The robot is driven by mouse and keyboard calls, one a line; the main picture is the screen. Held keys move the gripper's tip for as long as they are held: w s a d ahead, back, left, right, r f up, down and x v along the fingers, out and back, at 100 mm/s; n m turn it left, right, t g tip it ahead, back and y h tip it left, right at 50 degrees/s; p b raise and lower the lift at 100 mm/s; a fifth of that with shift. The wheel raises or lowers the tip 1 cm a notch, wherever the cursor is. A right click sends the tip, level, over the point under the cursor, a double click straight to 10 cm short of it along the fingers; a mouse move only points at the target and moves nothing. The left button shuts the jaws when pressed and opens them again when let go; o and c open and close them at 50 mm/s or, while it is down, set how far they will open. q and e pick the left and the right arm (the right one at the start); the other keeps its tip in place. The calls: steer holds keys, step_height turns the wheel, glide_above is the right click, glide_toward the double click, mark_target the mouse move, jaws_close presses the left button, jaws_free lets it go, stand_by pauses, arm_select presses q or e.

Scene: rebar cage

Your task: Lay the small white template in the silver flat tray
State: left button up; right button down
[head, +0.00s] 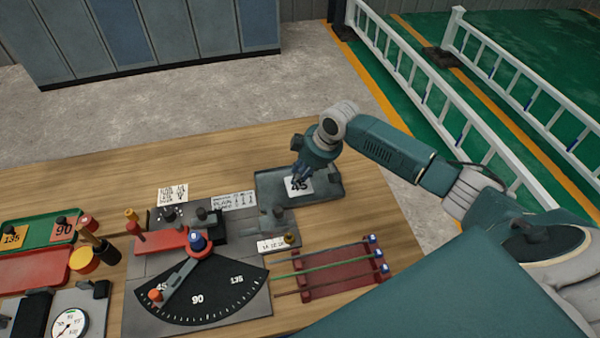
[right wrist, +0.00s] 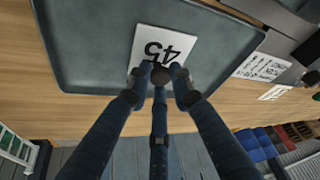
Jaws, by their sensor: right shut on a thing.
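The small white template (head: 299,186) is marked 45 and has a dark knob. The silver flat tray (head: 268,184) is a grey, low-rimmed tray at the back right of the table. My right gripper (head: 301,175) is over the tray, its fingers closed around the template's knob. In the right wrist view the template (right wrist: 172,45) shows inside the tray's outline, near the rim of the tray (right wrist: 90,50), with my right gripper (right wrist: 160,76) on its knob. I cannot tell whether the template touches the tray floor. My left gripper is not in view.
Left of the tray stands a bending rig with a black angle dial (head: 215,295). A red rack (head: 345,275) with rods lies in front. A green tray (head: 35,232) with orange templates marked 135 and 90 is far left. Wood is bare behind the tray.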

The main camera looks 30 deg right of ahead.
steer(key=c, duration=1.7)
jaws_free()
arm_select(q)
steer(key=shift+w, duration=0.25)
arm_select(e)
steer(key=shift+o, duration=0.8)
arm_select(q)
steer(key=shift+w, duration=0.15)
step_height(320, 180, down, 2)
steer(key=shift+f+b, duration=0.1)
steer(key=shift+b, duration=0.9)
arm_select(e)
steer(key=v, duration=1.2)
steer(key=shift+d+r, duration=0.1)
